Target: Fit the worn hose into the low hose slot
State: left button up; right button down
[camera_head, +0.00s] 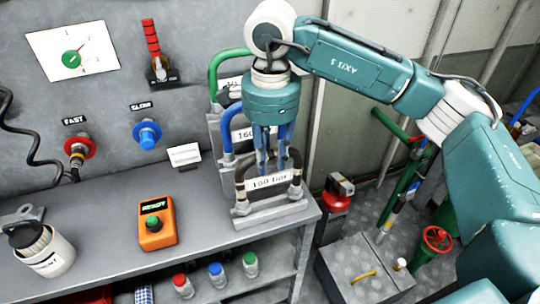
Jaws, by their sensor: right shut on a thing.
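My right gripper (272,168) points straight down at the front step of the hose rack, its fingers shut on the dark worn hose (241,176). The hose bends over behind the front label (272,180), which seems to read 100 bar, with brownish ends at both sides of it. The ends are at or just above the low hose slot (270,213); I cannot tell whether they are fully seated. The fingers hide the hose's middle. My left gripper is out of view.
A green hose (213,72) and a blue hose (228,122) stand on the higher steps behind. An orange READY box (156,222) and a white canister (48,252) are on the bench. Right of the bench edge are a grey box (365,270) and a red valve wheel (437,240).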

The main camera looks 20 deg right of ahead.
jog(key=shift+f+b, duration=0.65)
jog(key=shift+f, duration=0.05)
jog(key=c, duration=1.3)
grip_release()
jog(key=shift+c, duration=0.2)
